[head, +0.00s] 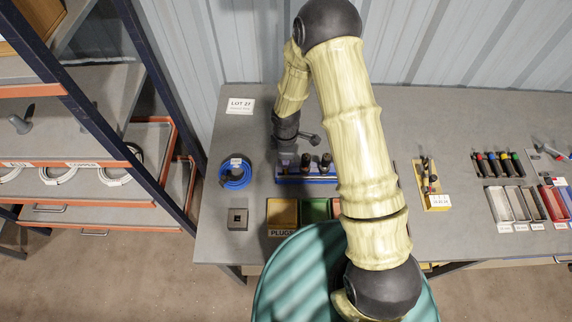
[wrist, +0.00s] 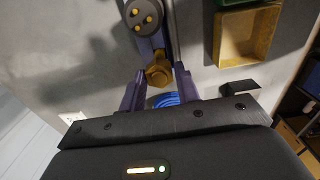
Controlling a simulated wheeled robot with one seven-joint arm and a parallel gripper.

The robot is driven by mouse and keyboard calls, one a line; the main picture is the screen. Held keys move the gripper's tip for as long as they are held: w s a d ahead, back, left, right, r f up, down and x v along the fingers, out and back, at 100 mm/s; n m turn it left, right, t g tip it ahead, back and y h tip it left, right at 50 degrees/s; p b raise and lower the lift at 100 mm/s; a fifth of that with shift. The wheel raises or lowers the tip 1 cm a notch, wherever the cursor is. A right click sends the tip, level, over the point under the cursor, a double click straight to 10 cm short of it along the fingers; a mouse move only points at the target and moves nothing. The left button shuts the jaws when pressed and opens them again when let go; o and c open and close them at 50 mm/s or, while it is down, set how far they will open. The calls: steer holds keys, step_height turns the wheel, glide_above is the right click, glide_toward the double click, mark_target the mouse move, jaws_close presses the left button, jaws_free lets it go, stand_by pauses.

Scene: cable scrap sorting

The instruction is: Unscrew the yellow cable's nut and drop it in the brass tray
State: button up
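In the wrist view, a brass-coloured nut (wrist: 158,73) sits below a round grey plug end (wrist: 143,14) with brass pins. My gripper (wrist: 159,76) has its two purple-grey fingers apart, one on each side of the nut, with a visible gap to it. In the head view my gripper (head: 287,158) is small and dark over the left end of a blue rack (head: 310,180) that holds black plugs. I cannot make out a yellow cable on the nut. Narrow trays with unreadable labels, one of them brown (head: 537,204), stand at the right; I cannot tell which is brass.
A yellow-brown bin (head: 283,212) and a green bin (head: 314,209) stand at the table's front edge. A blue cable coil (head: 235,173) and a small grey box (head: 238,218) lie left. A yellow board (head: 437,201) with tools lies right. Shelving (head: 140,170) borders the left side.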

jaws_close()
steer(key=n+p, duration=0.1)
steer(key=n, duration=0.4)
steer(key=n+p, duration=0.2)
steer(key=n, duration=0.4)
steer(key=shift+p, duration=0.35)
steer(key=n+p, duration=0.3)
steer(key=n, duration=0.3)
steer(key=shift+n+p, duration=0.3)
steer(key=shift+p, duration=0.05)
steer(key=shift+n+p, duration=1.65)
steer(key=shift+n, duration=0.65)
steer(key=shift+n+p, duration=0.55)
steer(key=shift+n, duration=0.35)
steer(key=o, duration=0.6)
jaws_free()
steer(key=shift+c, duration=0.2)
